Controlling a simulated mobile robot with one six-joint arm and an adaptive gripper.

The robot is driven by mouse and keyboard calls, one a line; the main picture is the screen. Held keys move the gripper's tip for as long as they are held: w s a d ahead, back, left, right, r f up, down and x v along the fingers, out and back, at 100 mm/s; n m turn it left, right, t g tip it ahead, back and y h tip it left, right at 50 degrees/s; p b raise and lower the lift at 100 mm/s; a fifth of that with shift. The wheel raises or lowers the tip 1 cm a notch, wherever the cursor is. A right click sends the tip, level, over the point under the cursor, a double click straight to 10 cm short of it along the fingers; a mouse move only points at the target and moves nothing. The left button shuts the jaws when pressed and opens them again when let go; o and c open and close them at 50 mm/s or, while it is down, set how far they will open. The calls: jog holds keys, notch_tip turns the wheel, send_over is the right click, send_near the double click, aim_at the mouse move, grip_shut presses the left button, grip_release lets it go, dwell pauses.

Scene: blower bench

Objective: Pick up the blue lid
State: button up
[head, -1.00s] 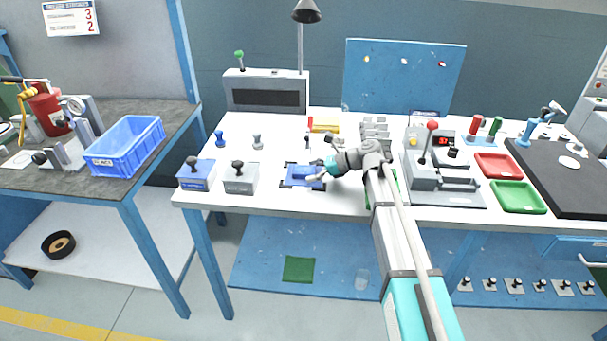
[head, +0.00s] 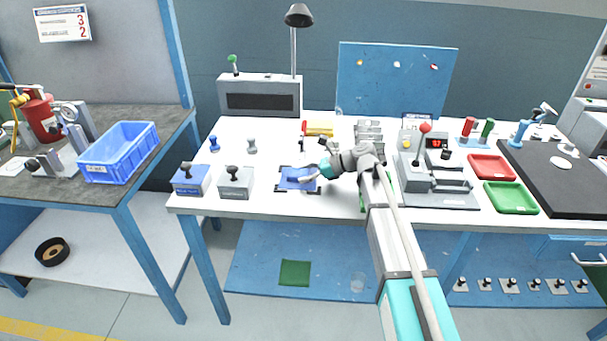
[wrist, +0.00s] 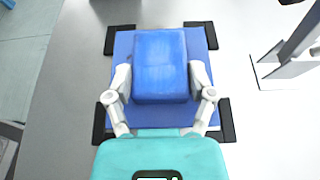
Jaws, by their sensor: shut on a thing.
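The blue lid (wrist: 160,66) is a plain blue block shape between the two fingers of my gripper (wrist: 160,84) in the wrist view. My gripper is shut on its two sides. Behind it is a flat blue square (wrist: 124,48) with black corner pieces. The head view shows this square (head: 288,184) near the front of the white bench, with my gripper (head: 311,176) at it. I cannot tell whether the lid touches the square or is slightly above it.
A blue box with a black knob (head: 190,181) and a grey one (head: 236,184) stand to the left on the white bench (head: 262,207). To the right are a grey lever fixture (head: 430,190), a red tray (head: 490,167) and a green tray (head: 511,198). A lamp (head: 299,16) stands behind.

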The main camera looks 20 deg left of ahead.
jog(key=shift+r+p, duration=0.55)
jog(key=shift+r, duration=0.15)
jog(key=s+d+r+p, duration=0.2)
jog(key=s+r+p, duration=0.9)
jog(key=s, duration=0.2)
jog(key=shift+s+d, duration=0.4)
jog(key=shift+r, duration=0.1)
